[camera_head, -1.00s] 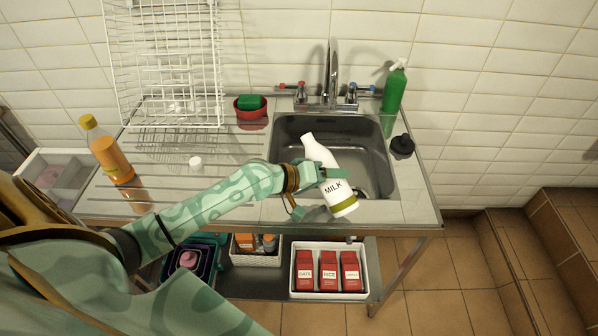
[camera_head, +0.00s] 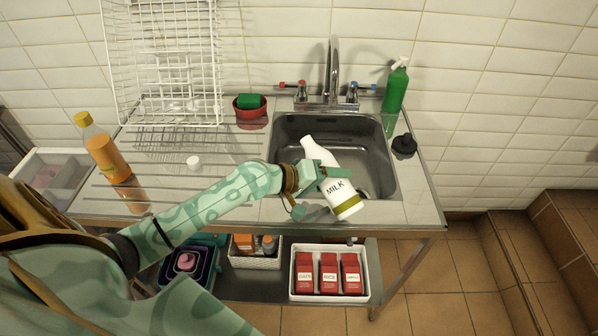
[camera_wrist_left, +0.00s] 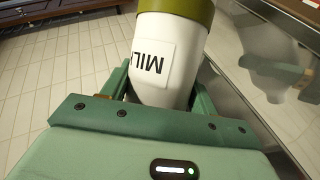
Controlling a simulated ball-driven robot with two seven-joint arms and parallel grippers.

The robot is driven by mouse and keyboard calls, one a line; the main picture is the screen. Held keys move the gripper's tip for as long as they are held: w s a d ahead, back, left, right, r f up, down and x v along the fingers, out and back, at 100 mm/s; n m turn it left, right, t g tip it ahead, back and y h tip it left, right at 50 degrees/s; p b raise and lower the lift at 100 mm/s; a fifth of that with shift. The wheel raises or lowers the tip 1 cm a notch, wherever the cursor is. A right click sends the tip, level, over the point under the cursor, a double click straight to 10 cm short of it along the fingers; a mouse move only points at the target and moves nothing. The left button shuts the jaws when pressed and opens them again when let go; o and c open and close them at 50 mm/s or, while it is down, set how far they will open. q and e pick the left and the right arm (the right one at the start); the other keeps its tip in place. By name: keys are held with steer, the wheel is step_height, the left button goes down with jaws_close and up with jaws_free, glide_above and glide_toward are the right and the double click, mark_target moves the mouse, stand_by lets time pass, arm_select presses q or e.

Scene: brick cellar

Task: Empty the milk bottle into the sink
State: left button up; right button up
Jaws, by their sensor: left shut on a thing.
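The white milk bottle (camera_head: 337,188) has a green-gold band near its base and a "MILK" label. It is tilted, its neck pointing up and left over the steel sink (camera_head: 368,165) and its base toward the front edge. My left gripper (camera_head: 320,190) is shut on the bottle's body. In the left wrist view the milk bottle (camera_wrist_left: 168,60) sits between the fingers of my left gripper (camera_wrist_left: 155,90). No liquid shows leaving the neck. A small white cap (camera_head: 193,162) lies on the drainboard. My right gripper is not in view.
The tap (camera_head: 332,75) stands behind the sink. A green spray bottle (camera_head: 395,88) and black stopper (camera_head: 404,145) are at its right. A red bowl (camera_head: 250,108) with a green sponge, a dish rack (camera_head: 165,65) and an orange bottle (camera_head: 103,150) stand left.

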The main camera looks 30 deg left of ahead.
arm_select(q)
steer(key=shift+w+d+f, duration=0.1)
steer(key=shift+f, duration=0.05)
steer(key=shift+f+b, duration=0.1)
steer(key=shift+b, duration=0.35)
steer(key=shift+f+n, duration=0.1)
steer(key=shift+n, duration=0.2)
steer(key=shift+b, duration=0.3)
steer(key=shift+d+f, duration=0.1)
steer(key=shift+h+b, duration=0.35)
steer(key=shift+h, duration=0.05)
steer(key=shift+f, duration=0.2)
steer(key=shift+w+a+f+n+h+b, duration=0.1)
steer(key=shift+a+f+n+h+b, duration=0.45)
steer(key=shift+b, duration=1.1)
steer(key=shift+r+n+h+b, duration=0.35)
steer(key=shift+n+b, duration=0.25)
steer(key=shift+n, duration=0.25)
